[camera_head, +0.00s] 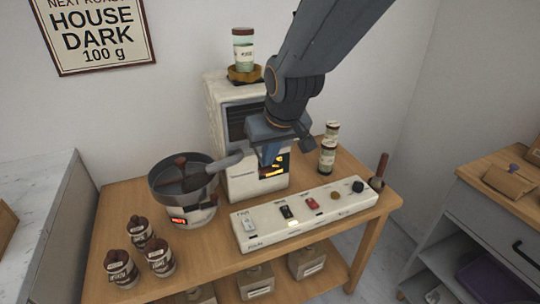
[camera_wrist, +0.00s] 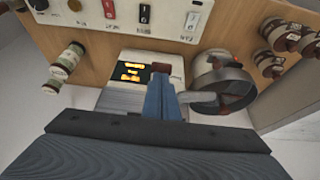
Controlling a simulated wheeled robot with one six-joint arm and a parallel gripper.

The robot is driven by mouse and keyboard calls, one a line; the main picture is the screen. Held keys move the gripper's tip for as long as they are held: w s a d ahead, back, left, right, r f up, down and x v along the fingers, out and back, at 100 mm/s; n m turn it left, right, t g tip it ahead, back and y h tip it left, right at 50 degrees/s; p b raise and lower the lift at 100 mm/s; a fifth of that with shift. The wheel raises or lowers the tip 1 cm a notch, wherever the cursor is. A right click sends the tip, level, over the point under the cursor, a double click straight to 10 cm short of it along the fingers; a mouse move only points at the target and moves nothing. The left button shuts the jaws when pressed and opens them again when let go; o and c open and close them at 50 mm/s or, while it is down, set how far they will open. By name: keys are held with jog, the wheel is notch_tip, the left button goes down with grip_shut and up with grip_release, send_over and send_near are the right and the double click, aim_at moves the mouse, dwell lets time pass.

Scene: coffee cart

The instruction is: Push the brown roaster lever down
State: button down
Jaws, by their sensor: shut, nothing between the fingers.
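The white roaster (camera_head: 222,130) stands at the back of the wooden table, with a glowing window (camera_wrist: 130,70) low on its front. A brown block that looks like the lever's grip (camera_wrist: 160,67) shows in the wrist view, right at my fingertips. Whether they touch cannot be told. In the head view my gripper hides that spot. My gripper (camera_head: 268,160) comes down from above in front of the roaster. In the wrist view my gripper (camera_wrist: 161,80) has its blue fingers together, with nothing between them.
A round dark pan (camera_head: 160,185) with a brown paddle stands left of the roaster. A long white switch panel (camera_head: 275,228) lies in front. Several brown-capped jars (camera_head: 160,257) stand front left. Two stacked canisters (camera_head: 327,158) stand right of the roaster. A brown-handled stick (camera_head: 381,166) stands at the right edge.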

jog(key=s+p+v, duration=0.1)
jog(key=p+v, duration=0.1)
jog(key=v, duration=1.1)
jog(key=shift+d+f, duration=0.25)
jog(key=shift+d, duration=0.1)
jog(key=shift+s, duration=0.15)
jog(key=s+d+f+m+g+h, duration=0.1)
jog(key=s+d+f, duration=0.3)
jog(key=d+f, duration=0.4)
jog(key=s+d+f+m+g+h, duration=0.1)
jog(key=s+d+f+m, duration=0.3)
jog(key=d+f, duration=0.4)
jog(key=d+g, duration=0.1)
jog(key=d, duration=0.3)
jog(key=shift+g, duration=0.4)
